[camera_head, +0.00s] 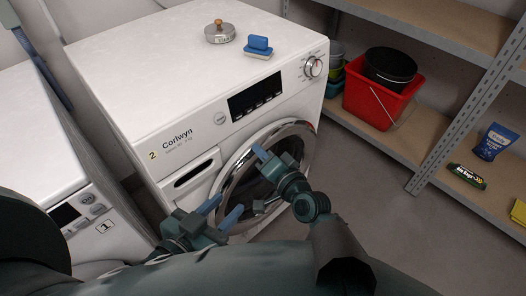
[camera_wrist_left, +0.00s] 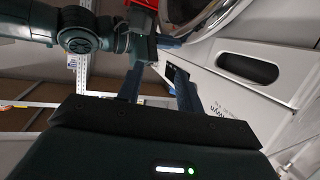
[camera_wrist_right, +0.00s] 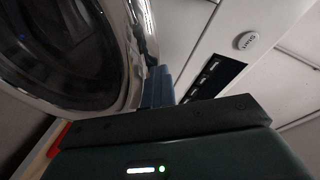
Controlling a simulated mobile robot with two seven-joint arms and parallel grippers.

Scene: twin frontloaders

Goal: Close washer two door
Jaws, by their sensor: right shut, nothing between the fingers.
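Washer two (camera_head: 180,75) is the white machine marked "2" and "Corlwyn". Its round door (camera_head: 298,129) has a chrome rim and dark glass, and lies at or close against the front; I cannot tell whether it is latched. The rim also shows in the left wrist view (camera_wrist_left: 222,14) and the right wrist view (camera_wrist_right: 133,60). My right gripper (camera_head: 261,153) is shut and empty in front of the door's upper part, its fingertips close to the rim. My left gripper (camera_head: 222,208) is open and empty, by the door's lower left edge below the drawer handle.
A second white washer (camera_head: 30,130) marked "1" stands at left. A lidded metal pot (camera_head: 220,36) and a blue sponge-like item (camera_head: 258,48) sit on washer two. A shelf at right holds a red bucket (camera_head: 375,100). Grey floor (camera_head: 365,170) is clear between washer and shelf.

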